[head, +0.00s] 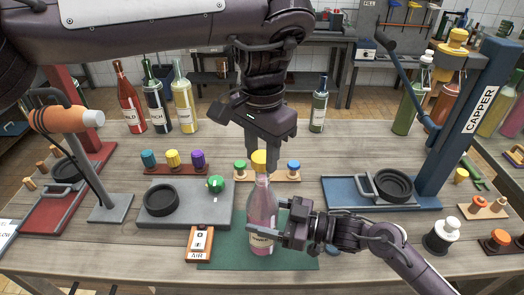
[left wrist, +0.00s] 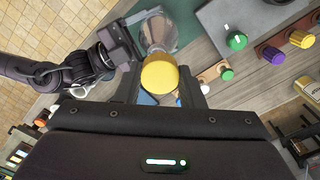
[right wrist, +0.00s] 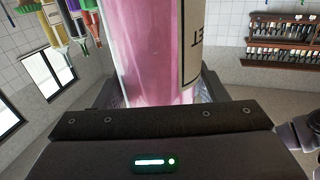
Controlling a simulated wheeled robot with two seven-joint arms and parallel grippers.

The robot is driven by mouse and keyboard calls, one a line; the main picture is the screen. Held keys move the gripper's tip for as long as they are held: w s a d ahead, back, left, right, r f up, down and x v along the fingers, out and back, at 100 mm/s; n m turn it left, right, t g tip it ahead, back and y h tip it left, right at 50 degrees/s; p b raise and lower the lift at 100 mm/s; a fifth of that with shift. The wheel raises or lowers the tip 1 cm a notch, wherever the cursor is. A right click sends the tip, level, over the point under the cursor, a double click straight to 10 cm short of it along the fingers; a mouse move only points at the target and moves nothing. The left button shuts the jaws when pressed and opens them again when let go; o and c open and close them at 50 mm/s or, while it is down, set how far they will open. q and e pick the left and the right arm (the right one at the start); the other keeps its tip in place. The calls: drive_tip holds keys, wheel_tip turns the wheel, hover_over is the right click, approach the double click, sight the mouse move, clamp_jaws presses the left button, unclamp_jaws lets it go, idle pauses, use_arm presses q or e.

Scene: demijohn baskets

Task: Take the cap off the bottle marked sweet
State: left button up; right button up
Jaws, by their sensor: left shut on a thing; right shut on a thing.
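The bottle marked sweet (head: 262,212) is pink, with its label (head: 261,240) facing me, and stands upright on the green mat (head: 297,262). A yellow cap (head: 259,162) sits at the top of its neck. My left gripper (head: 268,164) reaches down from above and is shut on the cap, which shows between the fingers in the left wrist view (left wrist: 159,75). My right gripper (head: 285,232) comes from the right and is shut on the bottle's body. The right wrist view shows the pink glass (right wrist: 150,50) and part of the label (right wrist: 193,40) between its fingers.
A grey plate (head: 215,215) with a green knob is left of the bottle, an AIR switch box (head: 199,243) in front of it. Racks of coloured caps (head: 172,169) stand behind. The blue capper (head: 440,150) is at right, several bottles (head: 183,100) at back left.

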sight(262, 156)
use_arm(q)
drive_tip(key=shift+r, duration=0.25)
drive_tip(key=shift+r, duration=0.85)
drive_tip(key=shift+r, duration=2.05)
use_arm(e)
drive_tip(key=o, duration=2)
drive_tip(key=shift+c, duration=0.2)
use_arm(q)
drive_tip(key=shift+f, duration=0.1)
use_arm(e)
drive_tip(key=shift+d, duration=0.15)
